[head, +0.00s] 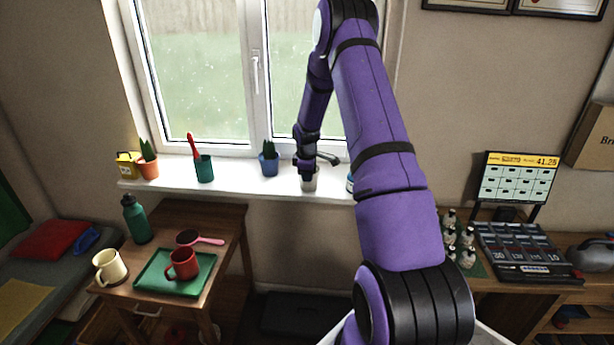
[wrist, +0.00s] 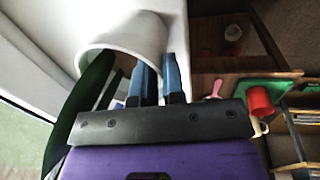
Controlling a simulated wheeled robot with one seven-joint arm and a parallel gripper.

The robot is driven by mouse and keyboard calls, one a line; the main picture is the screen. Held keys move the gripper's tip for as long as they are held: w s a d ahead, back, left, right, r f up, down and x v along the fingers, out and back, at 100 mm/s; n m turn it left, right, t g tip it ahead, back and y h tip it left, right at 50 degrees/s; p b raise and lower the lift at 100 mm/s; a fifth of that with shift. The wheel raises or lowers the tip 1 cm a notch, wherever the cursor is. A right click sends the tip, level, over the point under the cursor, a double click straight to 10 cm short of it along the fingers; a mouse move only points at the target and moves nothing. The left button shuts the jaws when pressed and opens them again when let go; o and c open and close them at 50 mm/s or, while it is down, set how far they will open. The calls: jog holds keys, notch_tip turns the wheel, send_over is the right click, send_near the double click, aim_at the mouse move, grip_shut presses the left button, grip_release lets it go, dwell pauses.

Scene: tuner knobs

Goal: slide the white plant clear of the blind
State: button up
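The white plant's pot (head: 309,184) stands on the window sill, right of the blue pot. In the wrist view the white pot (wrist: 125,40) is close to the fingers, with a dark green leaf (wrist: 85,105) at the left. My gripper (head: 308,172) points down at the pot. In the wrist view its two blue fingers (wrist: 160,65) are close together with a narrow gap. They overlap the pot's edge; I cannot tell whether they touch it. My gripper hides most of the plant in the head view. I make out no blind.
A blue-and-white thing (head: 351,183) is partly hidden behind my arm. The sill is clear between the green and blue pots.

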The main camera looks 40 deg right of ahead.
jog(key=o, duration=0.5)
jog(key=shift+r, duration=0.1)
jog(key=r, duration=0.3)
jog(key=a+r, duration=0.1)
jog(key=r, duration=0.3)
jog(key=s+r, duration=0.1)
jog(key=r, duration=0.2)
jog(key=shift+a+r, duration=0.25)
jog(key=shift+r, duration=0.05)
